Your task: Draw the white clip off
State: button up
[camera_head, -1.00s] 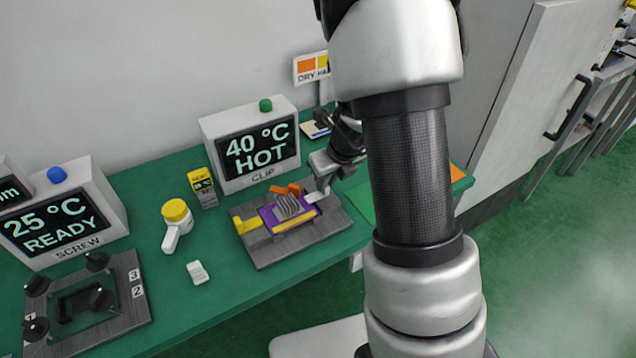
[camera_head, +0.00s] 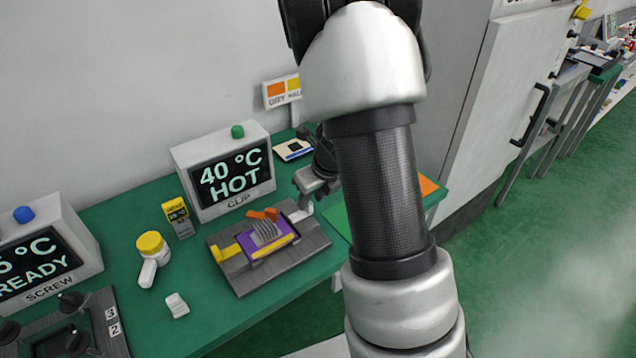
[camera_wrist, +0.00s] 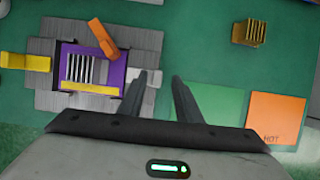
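The white clip (camera_wrist: 140,80) sits at the right side of the purple board (camera_wrist: 120,70) in the wrist view, partly hidden by my left finger. In the head view the white clip (camera_head: 299,213) shows small at the fixture's right end. The purple board carries a finned heatsink (camera_wrist: 87,69) and an orange lever (camera_wrist: 103,38). A yellow clip (camera_wrist: 25,62) is on its left.
The grey base plate (camera_head: 235,278) stands on the green bench. Behind it is a display (camera_head: 228,174) reading 40 °C HOT. Green and orange mats (camera_wrist: 276,118) lie right, with a brass finned block (camera_wrist: 249,33) beyond.

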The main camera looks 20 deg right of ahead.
jog(key=p+v, duration=0.7)
jog(key=v, duration=1)
jog(key=s+a+r+n+y+p, duration=0.1)
jog(key=s+a+r+n, duration=0.35)
jog(key=r+n, duration=0.35)
jog(key=s+a+r+n+y+p, duration=0.1)
jog(key=s+a+r+n, duration=0.4)
jog(key=n, duration=0.5)
jog(key=s+r+n+h, duration=0.1)
jog(key=s+r+n, duration=0.2)
jog(key=n, duration=0.4)
jog(key=s+r+n+t+h+p, duration=0.1)
jog(key=s+r+n+h, duration=0.1)
jog(key=s+n, duration=0.3)
jog(key=r+n, duration=0.1)
jog(key=n, duration=0.2)
jog(key=shift+s+d+r, duration=0.15)
jog(key=shift+d+r, duration=0.2)
